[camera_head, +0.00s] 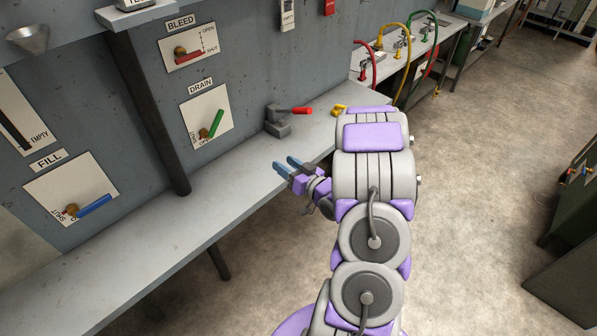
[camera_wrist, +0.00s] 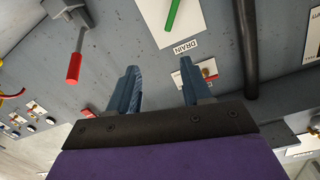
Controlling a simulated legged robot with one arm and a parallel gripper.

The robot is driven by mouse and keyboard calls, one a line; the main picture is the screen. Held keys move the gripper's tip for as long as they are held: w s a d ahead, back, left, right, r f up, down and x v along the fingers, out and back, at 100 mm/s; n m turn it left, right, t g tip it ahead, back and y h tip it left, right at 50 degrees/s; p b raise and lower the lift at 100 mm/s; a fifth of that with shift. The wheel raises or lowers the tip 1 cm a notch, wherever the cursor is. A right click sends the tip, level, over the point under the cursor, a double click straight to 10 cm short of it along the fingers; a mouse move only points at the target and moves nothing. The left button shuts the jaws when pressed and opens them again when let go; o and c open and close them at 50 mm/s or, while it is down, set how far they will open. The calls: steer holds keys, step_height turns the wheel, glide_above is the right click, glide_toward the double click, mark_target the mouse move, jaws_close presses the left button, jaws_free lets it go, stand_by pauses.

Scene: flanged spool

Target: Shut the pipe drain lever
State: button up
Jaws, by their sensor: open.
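The drain lever (camera_head: 216,122) is a green bar on a brass hub, on a white plate (camera_head: 224,104) under the DRAIN label (camera_head: 201,88). It slants up and to the right from the hub; the small words on its plate are hard to read. In the wrist view the green lever (camera_wrist: 173,14) is partly cut off by the top edge, near its label (camera_wrist: 181,47). My gripper (camera_head: 286,163) is open and empty, over the bench, to the right of and below the lever in the head view. Its fingers (camera_wrist: 158,68) stand apart in the wrist view, touching nothing.
The bleed lever (camera_head: 188,58) is red, above; the fill lever (camera_head: 95,205) is blue, lower left. A grey block with a red handle (camera_head: 300,111) stands on the bench (camera_head: 150,240) beyond my gripper. A dark post (camera_head: 150,110) rises left of the drain plate.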

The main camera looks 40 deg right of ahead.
steer(key=shift+s+d+r+p, duration=0.1)
steer(key=shift+s+p, duration=0.4)
steer(key=shift+s, duration=0.75)
steer(key=shift+s+d+p, duration=0.1)
steer(key=shift+s+p, duration=0.35)
steer(key=shift+s, duration=0.75)
steer(key=shift+a, duration=0.1)
